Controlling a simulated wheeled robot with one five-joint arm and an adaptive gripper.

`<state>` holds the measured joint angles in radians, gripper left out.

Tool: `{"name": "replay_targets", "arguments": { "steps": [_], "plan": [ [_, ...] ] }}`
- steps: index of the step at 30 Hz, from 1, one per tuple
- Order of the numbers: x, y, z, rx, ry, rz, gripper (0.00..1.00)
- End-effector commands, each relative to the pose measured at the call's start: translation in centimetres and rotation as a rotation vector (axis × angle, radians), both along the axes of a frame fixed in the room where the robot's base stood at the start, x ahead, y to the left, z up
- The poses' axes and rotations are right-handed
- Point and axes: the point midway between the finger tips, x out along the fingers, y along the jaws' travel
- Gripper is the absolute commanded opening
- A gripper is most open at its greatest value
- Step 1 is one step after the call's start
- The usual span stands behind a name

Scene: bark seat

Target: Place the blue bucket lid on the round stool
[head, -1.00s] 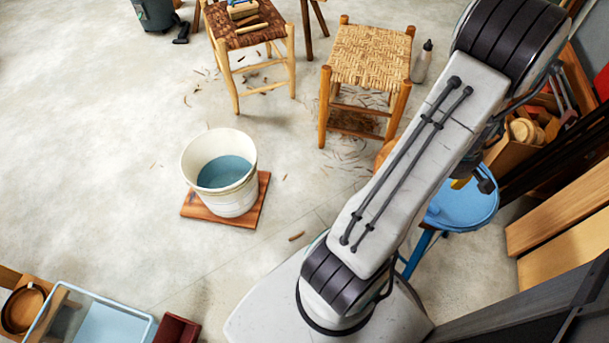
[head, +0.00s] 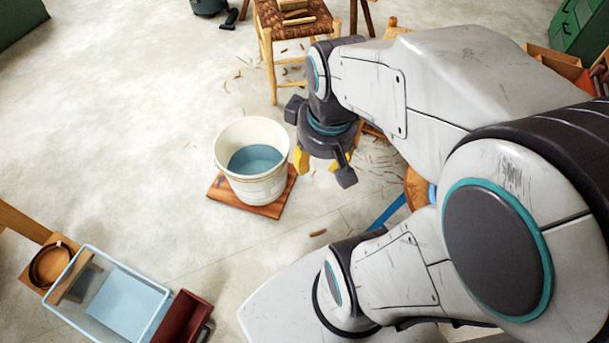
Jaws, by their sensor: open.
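My gripper (head: 322,167) points down with its yellow-tipped fingers apart, just right of the white bucket (head: 276,187). Nothing shows between the fingers. The bucket stands upright on a wooden board and has a flat blue surface inside; I cannot tell whether that is liquid. A small blue patch (head: 432,193) and a blue leg (head: 388,211) show beside my arm, next to a brown wooden edge (head: 415,187). My arm hides most of that area, so I cannot tell whether these belong to the lid or the round stool.
A woven-seat stool (head: 290,25) with things on it stands at the back. A pale blue tray (head: 122,305) and a dark red box (head: 183,318) lie at the lower left. Shavings litter the floor near my gripper. The floor left of the bucket is clear.

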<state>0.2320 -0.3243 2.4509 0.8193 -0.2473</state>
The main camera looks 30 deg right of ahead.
Motion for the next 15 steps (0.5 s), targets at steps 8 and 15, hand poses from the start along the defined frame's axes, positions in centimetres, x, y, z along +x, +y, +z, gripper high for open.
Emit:
{"name": "replay_targets", "arguments": {
  "steps": [8,15],
  "plan": [
    [-2.5,4.3,0.9,0.039,-0.018,0.0,0.4],
    [-3.0,5.0,1.0,0.047,-0.019,-0.006,0.4]
  ]
}}
